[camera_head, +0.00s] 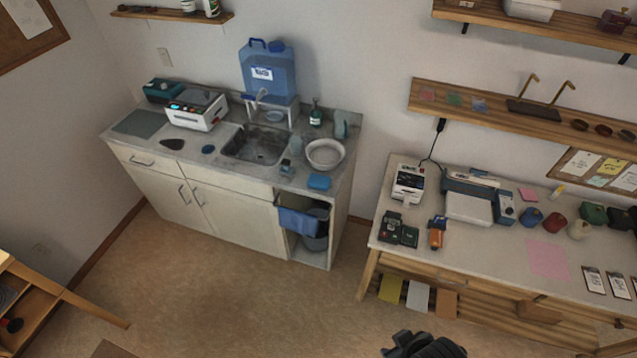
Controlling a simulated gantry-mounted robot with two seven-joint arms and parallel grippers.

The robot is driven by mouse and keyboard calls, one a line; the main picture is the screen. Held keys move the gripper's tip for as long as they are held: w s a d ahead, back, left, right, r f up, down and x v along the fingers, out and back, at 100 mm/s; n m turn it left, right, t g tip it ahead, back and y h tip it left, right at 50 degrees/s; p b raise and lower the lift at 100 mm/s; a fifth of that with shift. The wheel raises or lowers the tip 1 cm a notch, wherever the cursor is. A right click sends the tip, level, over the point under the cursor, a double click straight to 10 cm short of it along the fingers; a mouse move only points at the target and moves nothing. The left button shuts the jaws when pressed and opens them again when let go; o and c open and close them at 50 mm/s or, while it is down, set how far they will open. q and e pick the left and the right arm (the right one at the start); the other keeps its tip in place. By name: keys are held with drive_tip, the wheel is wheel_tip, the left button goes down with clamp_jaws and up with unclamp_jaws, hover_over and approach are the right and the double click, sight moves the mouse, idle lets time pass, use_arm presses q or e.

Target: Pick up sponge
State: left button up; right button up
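A small blue block that looks like the sponge (320,181) lies on the sink counter (345,150), near its front right edge. It is just in front of a pale round bowl (324,154). A black ridged part, apparently my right gripper (422,346), shows at the bottom edge, right of centre. It is far from the sponge, and its fingers cannot be made out. My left gripper is not in view.
A sink basin (257,145) and a blue water jug (268,72) are on the counter. A cluttered workbench (470,246) stands at right. The floor (240,290) in front is clear.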

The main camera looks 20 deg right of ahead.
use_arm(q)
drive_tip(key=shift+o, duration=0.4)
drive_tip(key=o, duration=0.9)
